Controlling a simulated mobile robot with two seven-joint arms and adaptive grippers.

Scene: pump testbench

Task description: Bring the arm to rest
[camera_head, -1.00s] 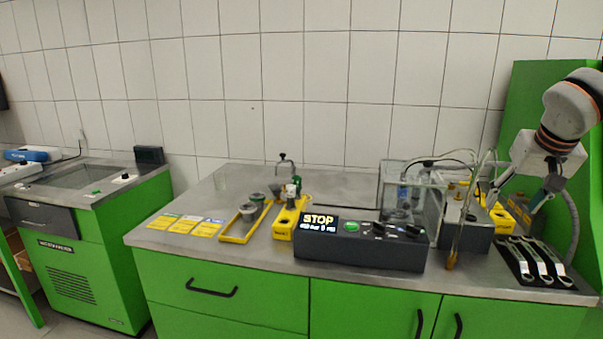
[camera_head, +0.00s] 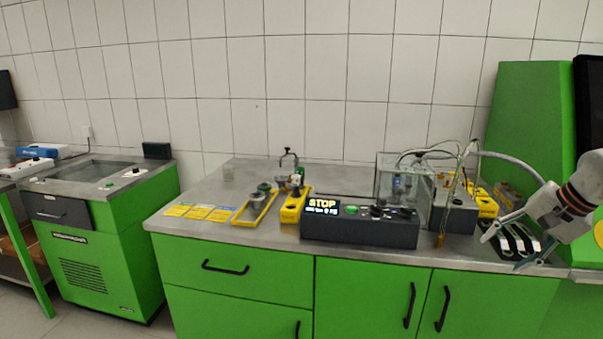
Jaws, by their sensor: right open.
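My right gripper (camera_head: 507,247) is at the right, with my arm coming in from the right edge. Its two dark fingers point left and are spread apart, with nothing seen between them. It is in front of the black mat with several wrenches (camera_head: 512,238) and partly covers it, near the worktop's front right edge. My left gripper is not in view.
A dark control box (camera_head: 360,234) with a STOP display stands mid-worktop. Behind it is a clear tank (camera_head: 404,178) with tubes. Yellow trays (camera_head: 256,207) and cards (camera_head: 200,212) lie to the left. A green panel (camera_head: 535,125) rises at the back right.

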